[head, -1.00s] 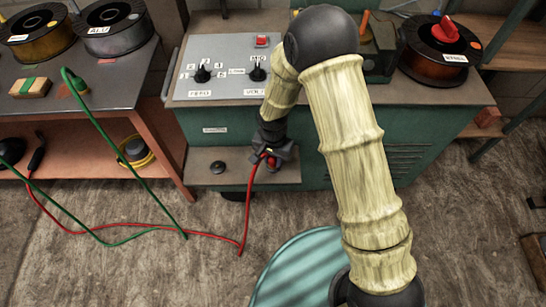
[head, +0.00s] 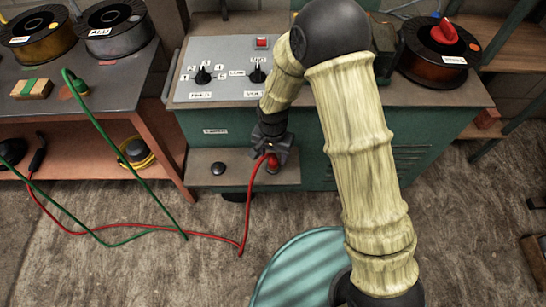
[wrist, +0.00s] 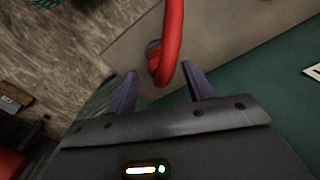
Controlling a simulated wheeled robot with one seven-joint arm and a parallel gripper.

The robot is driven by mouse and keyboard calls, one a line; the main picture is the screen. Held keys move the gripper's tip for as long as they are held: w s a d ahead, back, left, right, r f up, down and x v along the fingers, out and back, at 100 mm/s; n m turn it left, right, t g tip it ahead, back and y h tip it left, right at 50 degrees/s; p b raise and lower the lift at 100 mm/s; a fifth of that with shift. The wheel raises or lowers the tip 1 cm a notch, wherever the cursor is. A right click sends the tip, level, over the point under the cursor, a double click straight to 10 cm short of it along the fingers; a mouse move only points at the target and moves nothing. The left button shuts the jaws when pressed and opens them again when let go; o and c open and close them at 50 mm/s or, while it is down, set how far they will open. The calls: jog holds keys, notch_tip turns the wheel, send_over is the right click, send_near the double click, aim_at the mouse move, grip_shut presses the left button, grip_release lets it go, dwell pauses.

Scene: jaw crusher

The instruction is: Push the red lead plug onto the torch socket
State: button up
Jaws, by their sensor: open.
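The red lead plug (head: 272,164) stands on the right part of the small shelf on the front of the green machine, with its red lead (head: 247,212) running down to the floor. Whatever socket is under the plug is hidden, and I cannot tell how far the plug sits on it. A dark round fitting (head: 218,168) on the left of the shelf is bare. My gripper (head: 274,152) is open, just above and behind the plug. In the wrist view my open fingers (wrist: 160,72) are on either side of the red lead, with the plug (wrist: 154,52) just beyond the fingertips.
The machine's sloped panel (head: 225,68) with knobs and a red switch rises behind the shelf (head: 237,181). A bench (head: 90,100) with wire spools and a green lead (head: 110,140) is at left. A teal round surface (head: 300,275) is in front. Open floor lies between.

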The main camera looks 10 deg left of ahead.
notch_tip(320, 180, up, 14)
jog(key=p, duration=0.2)
jog(key=shift+f, duration=0.2)
dwell(0.3)
jog(key=s+d+r+n+t, duration=0.1)
jog(key=s+d+r, duration=0.15)
jog(key=d, duration=0.65)
jog(key=s+d+r+t, duration=0.1)
jog(key=s+d+r, duration=0.15)
jog(key=d, duration=0.55)
jog(key=s+d+r+n+t, duration=0.1)
jog(key=s+d+r, duration=0.15)
jog(key=d, duration=0.65)
notch_tip(320, 180, up, 21)
jog(key=p, duration=2.1)
jog(key=shift+w+a+p, duration=0.15)
jog(key=shift+w+p, duration=0.05)
jog(key=shift+p, duration=0.1)
jog(key=shift+f, duration=0.1)
jog(key=shift+c, duration=0.4)
